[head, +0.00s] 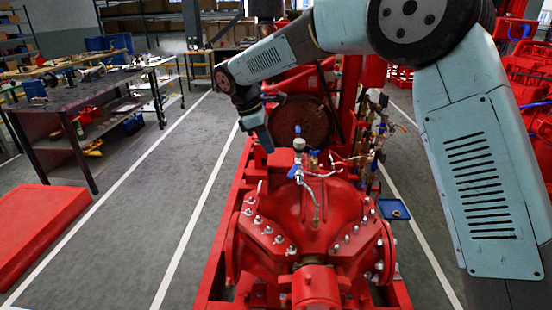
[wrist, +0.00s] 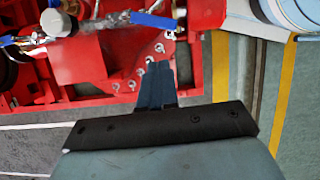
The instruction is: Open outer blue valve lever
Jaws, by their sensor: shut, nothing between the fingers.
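A blue valve lever (head: 294,171) sits on the small pipework on top of the red pump, below a round gauge. In the wrist view a long blue lever (wrist: 153,20) lies across the top middle, beyond my fingertips and apart from them. A second blue piece (wrist: 7,40) shows at the left edge of the wrist view. I cannot tell for sure which one is the outer lever. My gripper (head: 268,147) points down, to the left of the gauge in the head view. Its fingers, also in the wrist view (wrist: 157,66), are shut and empty.
The red pump casing (head: 318,225) with several bolts stands under the pipework. A round gauge (head: 299,144) and more thin pipes and valves (head: 376,140) stand close by. A workbench (head: 80,95) is at the left.

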